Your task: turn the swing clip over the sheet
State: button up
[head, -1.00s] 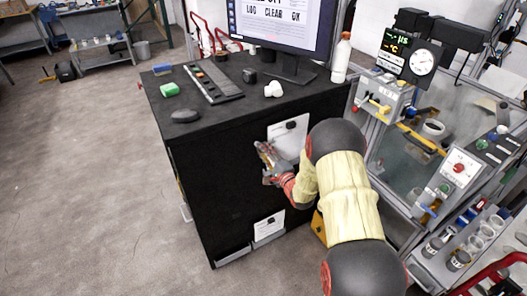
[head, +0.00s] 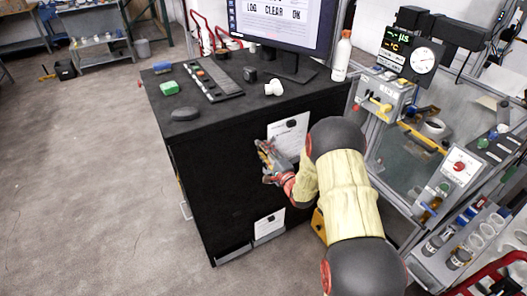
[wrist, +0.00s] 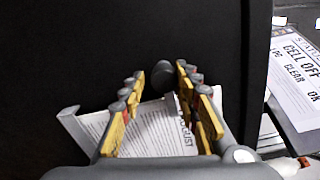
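A white sheet (head: 288,136) hangs on the black front of the cabinet in the head view. A small dark clip (head: 291,124) shows against its upper part. My gripper (head: 266,160) is at the sheet's lower left, partly covering it. In the wrist view the printed sheet (wrist: 152,134) lies beyond my fingers, with a curled grey edge at its left. A dark rounded part, apparently the clip (wrist: 162,80), shows between the fingertips of my gripper (wrist: 158,73). The fingers stand apart with a gap. I cannot tell whether they touch the clip.
A second sheet (head: 269,223) hangs lower on the cabinet (head: 215,190). A monitor (head: 280,22), a keypad strip (head: 213,82) and small items stand on the top. A bench with a gauge (head: 424,61) stands at the right.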

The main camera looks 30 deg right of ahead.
jog(key=shift+d+r, duration=0.25)
jog(key=shift+r, duration=0.2)
jog(key=s, duration=1.2)
jog(key=shift+f, duration=0.4)
